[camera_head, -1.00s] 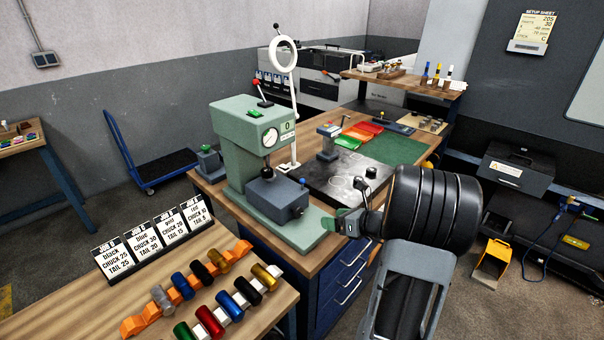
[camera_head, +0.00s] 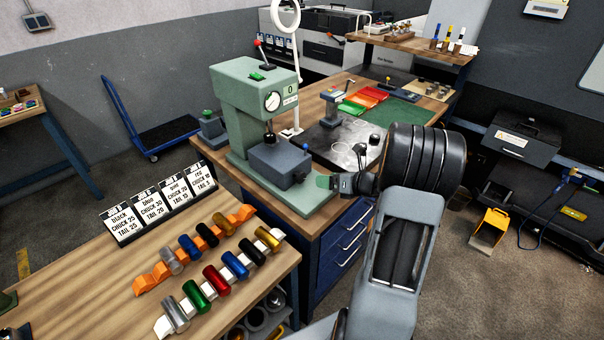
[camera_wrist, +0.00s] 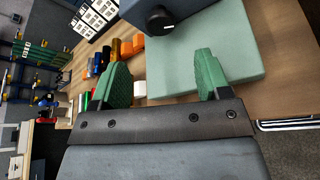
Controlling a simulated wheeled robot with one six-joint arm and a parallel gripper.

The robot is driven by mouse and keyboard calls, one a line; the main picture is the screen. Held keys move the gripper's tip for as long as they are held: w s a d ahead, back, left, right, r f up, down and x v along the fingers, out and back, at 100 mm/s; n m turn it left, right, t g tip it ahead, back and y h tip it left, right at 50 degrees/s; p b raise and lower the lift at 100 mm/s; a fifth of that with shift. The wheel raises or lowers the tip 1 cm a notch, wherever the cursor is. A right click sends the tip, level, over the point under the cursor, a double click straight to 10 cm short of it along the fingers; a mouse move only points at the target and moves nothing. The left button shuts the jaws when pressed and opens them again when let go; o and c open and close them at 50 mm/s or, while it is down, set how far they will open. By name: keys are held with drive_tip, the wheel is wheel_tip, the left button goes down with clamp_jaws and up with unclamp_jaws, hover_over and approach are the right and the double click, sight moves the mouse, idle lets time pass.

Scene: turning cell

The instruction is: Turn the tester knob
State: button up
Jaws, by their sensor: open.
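The green tester (camera_head: 240,95) stands on the wooden bench, with a grey block (camera_head: 279,163) on its base plate. A dark round knob (camera_head: 299,177) sits on the block's front face. In the wrist view the knob (camera_wrist: 160,20) shows at the top middle with a white mark on it, on the blue-grey block. My gripper (camera_head: 325,181) is just right of the knob in the head view. In the wrist view its two green fingers (camera_wrist: 161,72) are apart, with nothing between them but the pale green base plate behind. The knob lies beyond the fingertips, apart from them.
A near bench (camera_head: 200,255) holds job cards (camera_head: 160,203) and several coloured cylinders on orange and white racks. Blue drawers (camera_head: 345,245) are below the tester bench. Behind the tester are a ring lamp (camera_head: 286,18), a dark plate and coloured trays.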

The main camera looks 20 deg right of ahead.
sight(303, 177)
drive_tip(key=p+x, duration=0.1)
drive_tip(key=x, duration=0.9)
drive_tip(key=shift+c, duration=0.4)
drive_tip(key=c, duration=0.8)
drive_tip(key=shift+m+y+p, duration=0.8)
drive_tip(key=shift+m+y, duration=0.1)
drive_tip(key=shift+m, duration=0.3)
drive_tip(key=o, duration=0.9)
drive_tip(key=b+v, duration=0.2)
drive_tip(key=v, duration=1.2)
drive_tip(key=shift+w+r+b, duration=0.1)
drive_tip(key=shift+b, duration=0.2)
